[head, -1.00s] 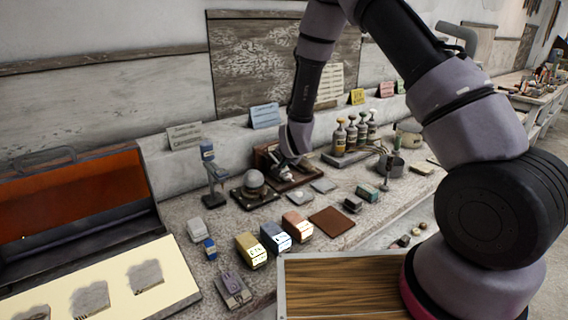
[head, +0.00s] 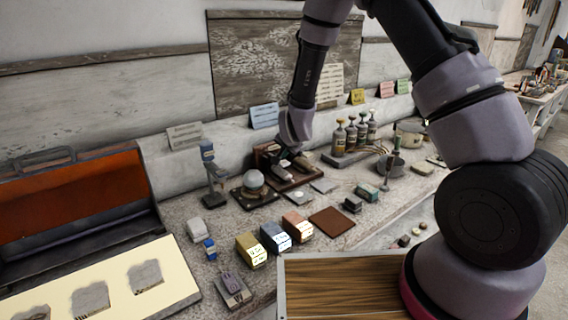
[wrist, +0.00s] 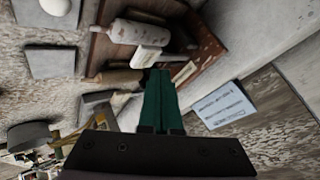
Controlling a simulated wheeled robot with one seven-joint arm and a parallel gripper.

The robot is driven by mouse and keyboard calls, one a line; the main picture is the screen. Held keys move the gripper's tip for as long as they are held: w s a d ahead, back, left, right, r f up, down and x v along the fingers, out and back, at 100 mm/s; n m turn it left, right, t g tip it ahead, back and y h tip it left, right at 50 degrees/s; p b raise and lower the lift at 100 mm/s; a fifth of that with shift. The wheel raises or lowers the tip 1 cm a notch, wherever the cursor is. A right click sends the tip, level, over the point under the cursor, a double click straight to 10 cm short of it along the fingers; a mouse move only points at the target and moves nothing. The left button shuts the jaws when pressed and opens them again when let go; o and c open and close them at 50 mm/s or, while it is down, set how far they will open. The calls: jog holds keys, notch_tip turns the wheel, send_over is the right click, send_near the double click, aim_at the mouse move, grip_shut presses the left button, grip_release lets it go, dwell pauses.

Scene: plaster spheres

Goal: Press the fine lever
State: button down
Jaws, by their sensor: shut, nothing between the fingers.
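A brown wooden lever stand (head: 297,181) sits at the back of the bench, below my arm. In the wrist view it shows as a brown board (wrist: 205,65) with a pale, worn cylindrical lever handle (wrist: 136,32) and a second, browner handle (wrist: 115,78). White tags lie beside them; I cannot read them, so I cannot tell which lever is the fine one. My gripper (wrist: 161,73) is shut and empty, its green fingertips over the board's edge between the tags. I cannot tell whether they touch a lever. In the head view the fingertips are hard to make out.
A grey dome on a dark base (head: 253,184) stands just left of the stand. Several pump bottles (head: 351,138) stand to its right. A blue card (head: 264,115) is behind. Coloured blocks (head: 273,236) and a brown mat (head: 332,222) lie in front.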

jog(key=shift+r, duration=2.5)
jog(key=shift+d+r, duration=0.1)
jog(key=shift+r, duration=0.2)
jog(key=s+d+r+y, duration=0.1)
jog(key=s+d+r, duration=0.25)
jog(key=r, duration=0.35)
jog(key=s+d+r+n, duration=0.1)
jog(key=s+d+r, duration=0.25)
jog(key=r, duration=0.35)
jog(key=s+d+r+y, duration=0.1)
jog(key=s+d+r, duration=0.25)
jog(key=r, duration=0.35)
jog(key=s+d+r, duration=0.2)
jog(key=s+d, duration=0.1)
jog(key=s, duration=0.4)
jog(key=s+d+r+n+g+h, duration=0.1)
jog(key=s+d+r, duration=0.2)
jog(key=s, duration=0.4)
jog(key=s+d+r, duration=0.3)
jog(key=s+d, duration=0.2)
jog(key=s, duration=0.1)
jog(key=shift+s+n+g, duration=0.4)
